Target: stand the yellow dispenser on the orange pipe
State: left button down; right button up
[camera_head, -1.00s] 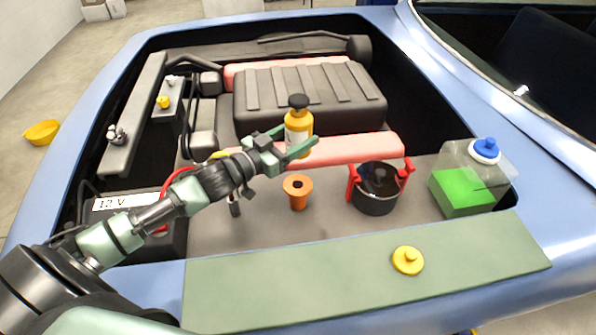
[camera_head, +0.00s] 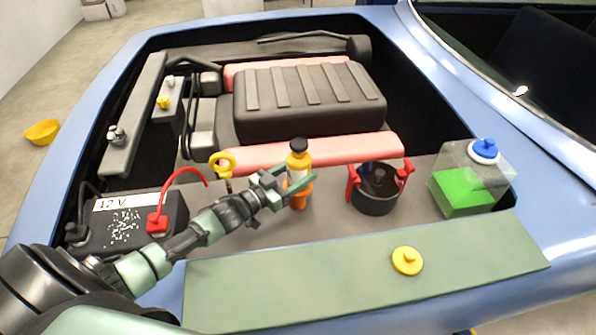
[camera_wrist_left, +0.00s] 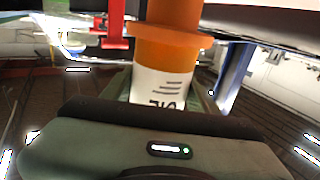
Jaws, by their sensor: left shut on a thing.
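The yellow dispenser (camera_head: 299,162), with a black cap and white label, is upright in the head view. My left gripper (camera_head: 301,187) is shut on its lower part. The orange pipe (camera_head: 299,202), with a flared rim, is directly below the dispenser, partly hidden by the fingers. In the left wrist view the dispenser's labelled side (camera_wrist_left: 160,88) meets the flared rim of the orange pipe (camera_wrist_left: 170,37), with no clear gap; I cannot tell whether its weight rests there. My right gripper is not in view.
A black pot with red clamps (camera_head: 376,188) stands right of the pipe, with a green-filled tank (camera_head: 466,182) beyond it. A battery (camera_head: 125,222) with a red cable is at left, near a yellow dipstick ring (camera_head: 223,163). A yellow cap (camera_head: 407,260) lies on the green front strip (camera_head: 330,285).

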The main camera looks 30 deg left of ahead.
aim_at(290, 177)
pick_arm(q)
jog(key=c, duration=0.8)
grip_release()
jog(key=shift+f, duration=0.1)
jog(key=shift+c, duration=0.2)
jog(key=o, duration=0.4)
jog(key=shift+r, duration=0.2)
jog(key=p+v, duration=0.3)
jog(key=v, duration=0.3)
jog(key=shift+s, duration=0.2)
jog(key=shift+s+a, duration=0.25)
jog(key=shift+s, duration=0.3)
